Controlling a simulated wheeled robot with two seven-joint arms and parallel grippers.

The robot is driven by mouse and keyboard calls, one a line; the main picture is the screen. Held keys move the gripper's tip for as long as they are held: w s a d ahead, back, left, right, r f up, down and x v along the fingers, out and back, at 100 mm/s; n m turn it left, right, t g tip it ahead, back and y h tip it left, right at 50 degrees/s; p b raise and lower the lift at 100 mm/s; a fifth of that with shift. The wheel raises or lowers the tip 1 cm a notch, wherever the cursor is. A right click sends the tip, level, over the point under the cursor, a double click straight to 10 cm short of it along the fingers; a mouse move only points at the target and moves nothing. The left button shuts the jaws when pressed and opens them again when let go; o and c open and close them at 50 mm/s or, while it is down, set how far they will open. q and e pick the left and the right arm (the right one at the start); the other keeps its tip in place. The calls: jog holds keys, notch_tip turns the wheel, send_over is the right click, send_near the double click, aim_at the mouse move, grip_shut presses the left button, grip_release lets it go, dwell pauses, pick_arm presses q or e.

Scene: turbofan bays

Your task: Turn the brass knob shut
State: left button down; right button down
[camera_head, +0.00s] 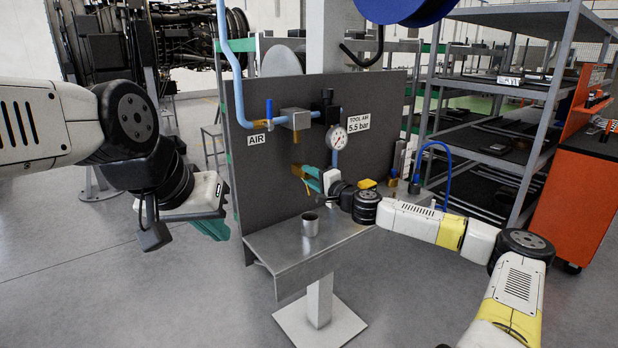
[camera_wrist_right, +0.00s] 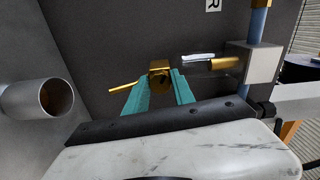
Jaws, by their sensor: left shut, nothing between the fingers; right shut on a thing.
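The brass knob (camera_head: 298,170) stands out from the dark panel (camera_head: 262,190), below the pressure gauge (camera_head: 336,138). In the right wrist view the brass knob (camera_wrist_right: 160,72) sits between the teal fingertips, with a thin brass bar (camera_wrist_right: 124,88) pointing left. My right gripper (camera_head: 310,178) is shut on the knob; its fingers partly hide it. My left gripper (camera_head: 212,228) is shut and empty, well left of the panel and away from the knob.
A metal cup (camera_head: 310,224) stands on the steel shelf (camera_head: 290,262) below. Above the knob are a grey block (camera_head: 296,119), a blue-handled valve (camera_head: 268,110) and a blue pipe (camera_head: 238,80). A grey rack (camera_head: 540,110) and an orange cabinet (camera_head: 575,195) stand at right.

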jog(key=m, duration=0.6)
jog(key=shift+m, duration=0.3)
jog(key=m, duration=0.4)
jog(key=shift+d+m, duration=0.1)
jog(key=shift+m, duration=0.6)
jog(key=c, duration=1.1)
grip_release()
jog(key=shift+o, duration=0.2)
jog(key=v, duration=0.7)
jog(key=shift+s+d, duration=0.2)
jog(key=shift+s, duration=0.1)
